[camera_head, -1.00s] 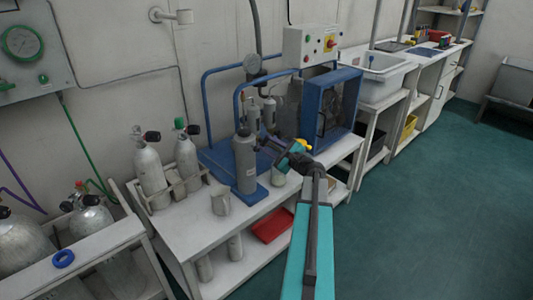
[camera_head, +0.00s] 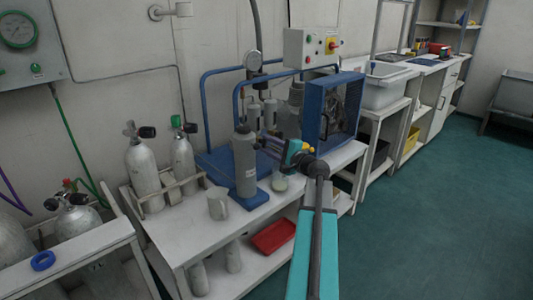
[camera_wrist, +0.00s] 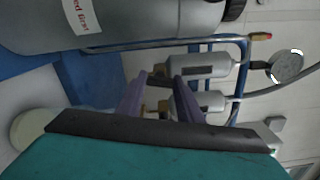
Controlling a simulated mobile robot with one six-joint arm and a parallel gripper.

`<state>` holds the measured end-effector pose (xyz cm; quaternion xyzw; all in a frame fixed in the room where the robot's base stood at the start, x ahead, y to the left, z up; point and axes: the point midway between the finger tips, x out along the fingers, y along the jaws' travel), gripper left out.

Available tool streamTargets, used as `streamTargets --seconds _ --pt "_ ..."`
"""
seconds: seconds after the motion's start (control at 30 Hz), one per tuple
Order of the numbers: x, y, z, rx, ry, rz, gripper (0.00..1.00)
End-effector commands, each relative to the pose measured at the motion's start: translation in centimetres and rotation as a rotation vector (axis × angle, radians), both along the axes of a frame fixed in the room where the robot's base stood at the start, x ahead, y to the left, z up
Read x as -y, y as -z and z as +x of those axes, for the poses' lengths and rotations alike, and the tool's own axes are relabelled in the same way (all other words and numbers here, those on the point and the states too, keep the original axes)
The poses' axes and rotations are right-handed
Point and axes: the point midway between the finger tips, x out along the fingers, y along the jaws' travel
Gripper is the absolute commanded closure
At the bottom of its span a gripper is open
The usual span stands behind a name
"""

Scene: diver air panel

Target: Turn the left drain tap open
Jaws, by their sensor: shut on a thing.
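Two silver filter cylinders hang side by side behind the grey bottle. The left one (camera_wrist: 205,65) is the upper one in the turned wrist view, and the right one (camera_wrist: 198,103) is below it. The left drain tap (camera_wrist: 158,77) is a small dark fitting at the left cylinder's bottom end. My gripper (camera_wrist: 160,82) has its purple fingers either side of this tap and is shut on it. The fingers hide part of the tap, so its handle angle is unclear. In the head view my gripper (camera_head: 270,147) reaches in just right of the bottle, where the tap is hidden.
The grey bottle (camera_head: 244,162) stands close beside the gripper on a blue foot. The blue fan housing (camera_head: 333,108) is to the right. A pale jar (camera_head: 280,183) sits below the gripper, and a metal mug (camera_head: 217,203) is left on the bench.

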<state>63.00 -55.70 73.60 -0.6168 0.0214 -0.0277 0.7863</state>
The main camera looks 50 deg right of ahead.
Motion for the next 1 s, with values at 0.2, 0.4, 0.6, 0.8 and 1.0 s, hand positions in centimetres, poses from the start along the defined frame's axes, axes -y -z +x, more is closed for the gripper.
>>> streamTargets --seconds 0.2,0.4,0.6,0.8,1.0 --pt "-0.06 -0.04 0.17 -0.001 -0.001 -0.065 0.9" --pt "-0.03 -0.16 0.15 -0.002 -0.001 -0.084 0.9" --pt "0.01 -0.2 0.13 -0.003 0.0 -0.084 0.9" --pt "0.04 -0.17 0.09 -0.003 0.001 -0.083 0.5" --pt "0.07 -0.08 0.0 -0.004 0.001 -0.083 0.48"
